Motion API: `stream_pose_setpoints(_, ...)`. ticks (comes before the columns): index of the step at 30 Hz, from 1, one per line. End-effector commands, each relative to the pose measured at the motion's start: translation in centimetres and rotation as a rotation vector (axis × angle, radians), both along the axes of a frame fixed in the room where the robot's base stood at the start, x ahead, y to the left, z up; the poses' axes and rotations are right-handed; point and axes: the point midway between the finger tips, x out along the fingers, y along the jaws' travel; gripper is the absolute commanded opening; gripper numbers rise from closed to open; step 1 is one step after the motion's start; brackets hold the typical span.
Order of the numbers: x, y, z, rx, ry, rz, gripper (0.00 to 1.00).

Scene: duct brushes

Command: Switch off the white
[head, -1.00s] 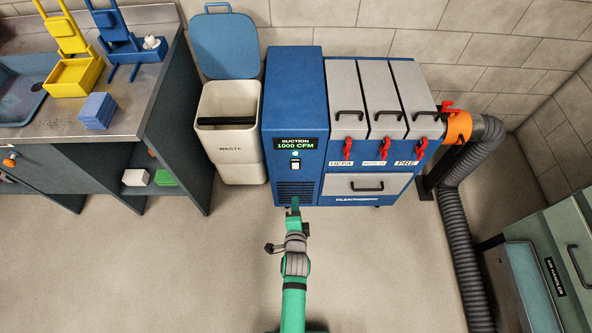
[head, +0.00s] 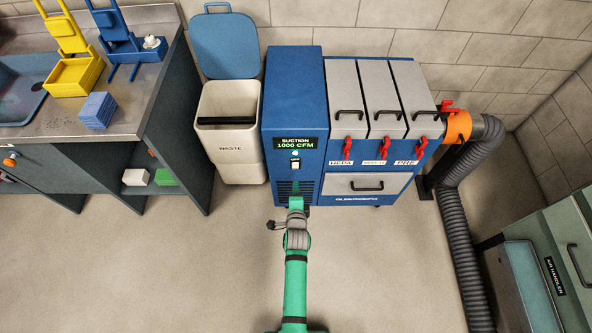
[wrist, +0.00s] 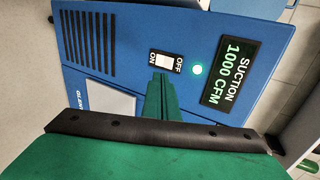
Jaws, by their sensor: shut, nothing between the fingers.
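The white rocker switch (head: 295,164) is on the front of the blue suction unit (head: 294,90), below the green-lit display reading 1000 CFM (head: 295,144). The switch also shows in the wrist view (wrist: 163,60), between its OFF and ON labels. My green gripper (head: 296,187) is shut and empty, in front of the unit just below the switch.
Vent slots (wrist: 88,42) lie below the switch. The grey filter doors (head: 366,100) with red latches stand to the right, and the waste bin (head: 228,165) with its lid up stands to the left. A grey duct hose (head: 462,240) runs down at right. The floor in front is clear.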

Motion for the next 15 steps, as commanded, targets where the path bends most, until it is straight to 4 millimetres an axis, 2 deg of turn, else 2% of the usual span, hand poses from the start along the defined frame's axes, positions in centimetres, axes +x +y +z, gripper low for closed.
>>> stream_pose_setpoints(9,5.1,0.0,-2.2,-0.002,0.0,0.001,0.0)
stream_pose_setpoints(15,7.6,-0.1,-1.9,0.0,-0.001,-0.001,0.0)
